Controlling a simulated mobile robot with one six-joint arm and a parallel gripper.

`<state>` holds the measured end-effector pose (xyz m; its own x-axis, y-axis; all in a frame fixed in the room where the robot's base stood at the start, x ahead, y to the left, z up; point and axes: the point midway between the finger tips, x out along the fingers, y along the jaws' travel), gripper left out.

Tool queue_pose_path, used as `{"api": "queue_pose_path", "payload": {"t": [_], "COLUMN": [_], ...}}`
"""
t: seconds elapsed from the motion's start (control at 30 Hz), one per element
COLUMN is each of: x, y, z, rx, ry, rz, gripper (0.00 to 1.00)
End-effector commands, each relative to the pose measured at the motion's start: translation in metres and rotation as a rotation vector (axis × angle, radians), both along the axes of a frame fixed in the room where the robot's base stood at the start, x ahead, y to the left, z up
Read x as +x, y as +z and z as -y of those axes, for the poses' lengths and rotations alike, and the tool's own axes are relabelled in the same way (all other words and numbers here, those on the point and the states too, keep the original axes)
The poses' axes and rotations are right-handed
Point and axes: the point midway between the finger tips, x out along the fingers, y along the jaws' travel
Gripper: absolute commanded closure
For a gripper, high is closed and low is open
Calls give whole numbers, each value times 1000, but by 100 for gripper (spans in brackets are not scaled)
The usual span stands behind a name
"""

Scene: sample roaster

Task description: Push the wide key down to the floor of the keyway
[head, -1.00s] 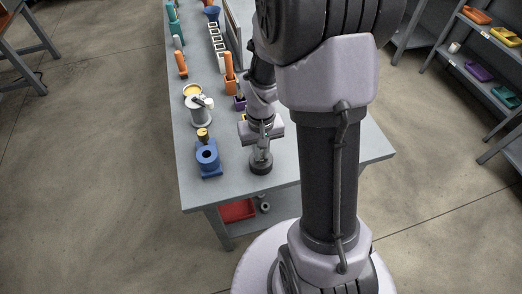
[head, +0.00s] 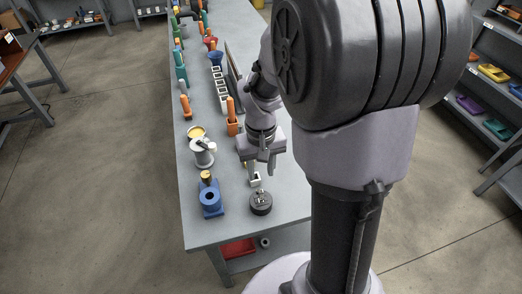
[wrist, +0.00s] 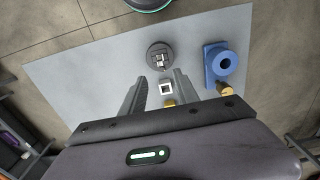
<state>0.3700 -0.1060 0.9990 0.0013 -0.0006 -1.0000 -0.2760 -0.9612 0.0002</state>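A dark round block (head: 260,204) stands near the bench's front end. A small pale metal piece (head: 260,191) shows at its top; I take it to be the wide key in the keyway. In the wrist view the dark block (wrist: 158,50) lies beyond my fingertips, with the pale piece (wrist: 161,62) at its middle. How deep the piece sits, I cannot tell. My gripper (wrist: 161,77) is open and empty, its two fingers apart. In the head view my gripper (head: 261,178) is behind and above the block, not touching it.
A white square holder (wrist: 166,88) shows between my fingers, below them. A blue fixture (head: 210,197) with a brass knob stands left of the block. A grey spool-like stand (head: 203,153) and an orange-handled tool (head: 232,115) are farther back. The bench's front edge is close.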

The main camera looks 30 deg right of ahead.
Motion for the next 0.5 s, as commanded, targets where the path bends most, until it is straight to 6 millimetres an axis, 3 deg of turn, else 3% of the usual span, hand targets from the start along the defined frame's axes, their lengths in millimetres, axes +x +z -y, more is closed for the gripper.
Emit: {"api": "queue_pose_path", "payload": {"t": [0.03,0.2,0.5], "x": [1,0,0], "y": [18,44,48], "z": [0,0,0], "rx": [-1,0,0], "ry": [0,0,0], "rz": [3,1,-1], "gripper": [63,63,63]}}
